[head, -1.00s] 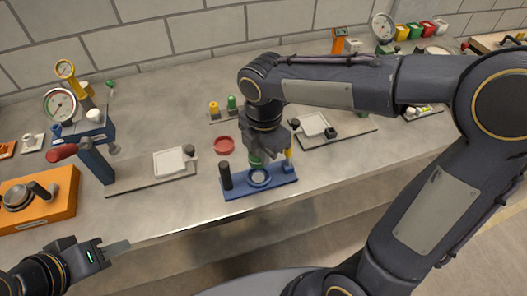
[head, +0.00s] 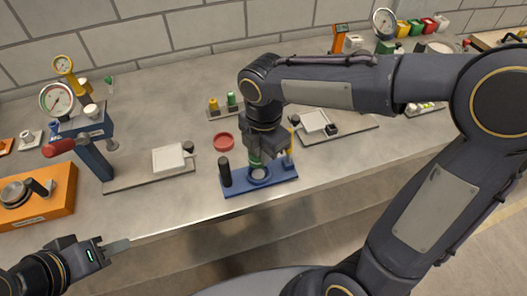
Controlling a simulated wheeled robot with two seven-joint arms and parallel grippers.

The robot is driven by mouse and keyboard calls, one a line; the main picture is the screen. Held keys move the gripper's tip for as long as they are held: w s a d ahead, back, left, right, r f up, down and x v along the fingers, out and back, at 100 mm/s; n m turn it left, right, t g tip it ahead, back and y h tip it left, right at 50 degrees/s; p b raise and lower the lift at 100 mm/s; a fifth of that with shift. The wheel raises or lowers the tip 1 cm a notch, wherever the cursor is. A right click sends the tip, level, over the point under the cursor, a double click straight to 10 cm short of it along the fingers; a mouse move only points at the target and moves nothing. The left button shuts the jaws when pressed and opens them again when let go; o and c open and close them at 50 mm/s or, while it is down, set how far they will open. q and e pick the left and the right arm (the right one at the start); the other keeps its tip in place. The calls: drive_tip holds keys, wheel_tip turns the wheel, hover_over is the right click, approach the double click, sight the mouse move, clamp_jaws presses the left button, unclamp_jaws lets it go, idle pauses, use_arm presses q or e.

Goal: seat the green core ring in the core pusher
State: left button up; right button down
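The blue fixture (head: 236,188), which I take to be the core pusher, lies near the bench's front edge. It has a round ring-shaped seat (head: 260,177), a black post (head: 225,172) at its left and a yellow upright part (head: 290,150) at its right. My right gripper (head: 258,161) points down just behind and over the seat. A bit of green, the green core ring (head: 254,160), shows at its fingertips; the fingers hide most of it. It seems held, very close to the seat; contact cannot be told. My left gripper (head: 117,247) is off the bench at the lower left.
A red round dish (head: 223,142) lies behind the fixture. A small stand with yellow and green pegs (head: 222,112) is further back. Scales with white plates (head: 168,159) stand left and right (head: 315,121). An orange box (head: 40,204) is at far left.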

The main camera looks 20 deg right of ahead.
drive_tip(key=shift+f+b, duration=2.15)
drive_tip(key=shift+f, duration=0.9)
idle(1.0)
drive_tip(key=c, duration=1.6)
unclamp_jaws()
wheel_tip(320, 180, up, 8)
drive_tip(key=shift+f+p, duration=0.1)
drive_tip(key=shift+p, duration=0.2)
drive_tip(key=shift+s, duration=0.1)
